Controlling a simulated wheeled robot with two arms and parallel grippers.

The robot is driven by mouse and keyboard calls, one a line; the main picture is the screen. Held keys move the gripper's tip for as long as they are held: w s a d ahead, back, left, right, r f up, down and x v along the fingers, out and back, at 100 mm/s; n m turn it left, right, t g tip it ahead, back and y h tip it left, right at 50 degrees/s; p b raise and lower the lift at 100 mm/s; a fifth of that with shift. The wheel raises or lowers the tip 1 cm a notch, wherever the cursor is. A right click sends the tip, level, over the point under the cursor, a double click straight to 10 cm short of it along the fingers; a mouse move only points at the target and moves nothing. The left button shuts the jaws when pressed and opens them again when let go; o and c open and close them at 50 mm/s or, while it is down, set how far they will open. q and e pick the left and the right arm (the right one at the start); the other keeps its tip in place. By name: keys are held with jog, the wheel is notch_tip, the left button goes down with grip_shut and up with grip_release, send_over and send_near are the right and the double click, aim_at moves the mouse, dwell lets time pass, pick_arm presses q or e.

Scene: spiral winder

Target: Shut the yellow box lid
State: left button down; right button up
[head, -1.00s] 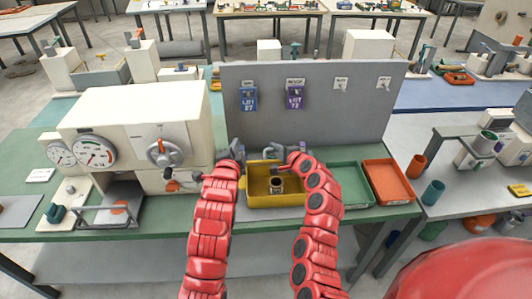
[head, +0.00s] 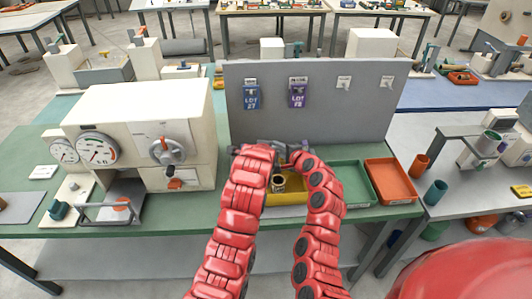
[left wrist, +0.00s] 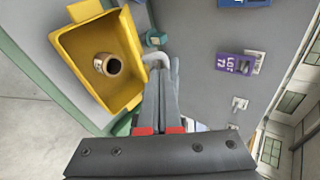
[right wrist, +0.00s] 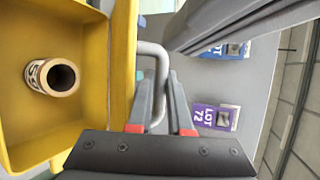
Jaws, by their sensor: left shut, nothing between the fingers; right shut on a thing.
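The yellow box (head: 287,198) stands on the green bench, partly hidden by my arms in the head view. It is uncovered and holds a short tan roll (head: 278,183) with a dark hollow, also clear in the right wrist view (right wrist: 53,77). A bent grey handle (right wrist: 153,50) stands beside a yellow panel (right wrist: 122,65); I cannot tell whether this panel is the lid or the box's back wall. My right gripper (right wrist: 158,98) is shut on the handle. My left gripper (left wrist: 162,75) is shut and empty, close to the handle at the back of the box.
A grey board (head: 300,100) with blue (head: 252,97) and purple (head: 298,95) lot tags rises behind the box. A green tray (head: 345,184) and an orange tray (head: 391,182) lie to the right. A cream machine with dials (head: 140,130) stands close on the left.

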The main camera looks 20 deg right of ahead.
pick_arm(q)
jog(key=shift+x, duration=1.85)
jog(key=shift+w, duration=0.1)
jog(key=shift+w+d+r+g, duration=0.15)
jog(key=shift+w+d, duration=0.05)
jog(key=shift+w, duration=0.2)
jog(key=shift+w+d+r+g, duration=0.1)
jog(key=shift+w+d+g, duration=0.05)
jog(key=shift+w, duration=0.25)
pick_arm(e)
jog(key=o, duration=0.3)
jog(key=shift+s+r, duration=0.1)
